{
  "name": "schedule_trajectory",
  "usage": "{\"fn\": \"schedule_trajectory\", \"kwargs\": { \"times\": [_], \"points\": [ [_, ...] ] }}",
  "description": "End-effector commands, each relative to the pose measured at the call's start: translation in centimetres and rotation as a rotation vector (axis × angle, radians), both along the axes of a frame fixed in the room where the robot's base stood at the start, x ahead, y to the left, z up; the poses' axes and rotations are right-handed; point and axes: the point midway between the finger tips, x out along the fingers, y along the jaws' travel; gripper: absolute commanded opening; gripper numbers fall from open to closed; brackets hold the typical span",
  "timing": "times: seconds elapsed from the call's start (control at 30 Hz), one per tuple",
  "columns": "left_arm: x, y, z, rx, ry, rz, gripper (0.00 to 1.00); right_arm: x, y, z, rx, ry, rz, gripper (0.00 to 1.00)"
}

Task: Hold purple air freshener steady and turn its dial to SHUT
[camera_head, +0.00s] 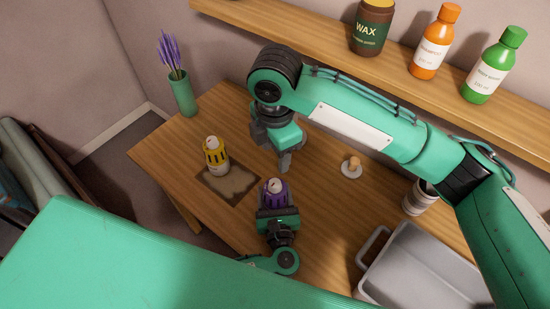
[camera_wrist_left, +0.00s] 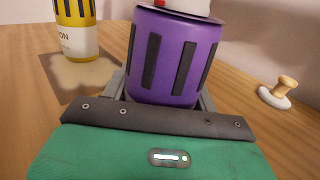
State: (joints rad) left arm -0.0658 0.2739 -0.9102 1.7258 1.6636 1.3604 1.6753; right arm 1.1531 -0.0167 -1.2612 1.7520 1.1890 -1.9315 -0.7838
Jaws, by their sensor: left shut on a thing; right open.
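The purple air freshener (camera_head: 276,191) stands upright on the wooden table, with a white dial (camera_head: 273,184) on top. My left gripper (camera_head: 277,207) is shut around its lower body from the near side. In the left wrist view, the purple body (camera_wrist_left: 176,55) with dark slots fills the space between the fingers, and a red mark (camera_wrist_left: 157,4) shows at the dial's edge; the dial's top is cut off. My right gripper (camera_head: 285,160) is open and empty, above and just behind the purple air freshener, pointing down. I cannot read the dial's setting.
A yellow air freshener (camera_head: 216,158) stands on a brown mat (camera_head: 241,188) to the left. A small wooden knob on a white base (camera_head: 352,166) is to the right. A grey tray (camera_head: 405,262) and a white jar (camera_head: 418,199) are further right. A shelf (camera_head: 300,37) with bottles runs behind.

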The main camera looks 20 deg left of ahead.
Motion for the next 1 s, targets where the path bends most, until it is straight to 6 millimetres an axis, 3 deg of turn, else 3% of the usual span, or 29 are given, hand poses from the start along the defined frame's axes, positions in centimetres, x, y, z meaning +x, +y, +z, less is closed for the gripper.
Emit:
{"fn": "schedule_trajectory", "kwargs": {
  "times": [0.43,0.47,0.6,1.0],
  "points": [
    [0.00,-0.01,-0.02,0.000,0.000,0.000,0.32,0.00,-0.01,0.60,-0.001,0.001,0.000,0.53],
    [0.00,-0.01,-0.02,0.000,0.000,0.000,0.61,0.00,-0.01,0.60,0.000,0.000,0.000,0.53],
    [0.00,-0.01,-0.01,0.000,0.000,0.000,0.84,0.01,-0.02,0.59,-0.001,0.001,0.000,0.53],
    [-0.96,-0.47,-0.08,-0.001,0.003,0.000,0.84,0.01,-0.02,0.58,-0.001,0.001,0.000,0.53]
  ]
}}
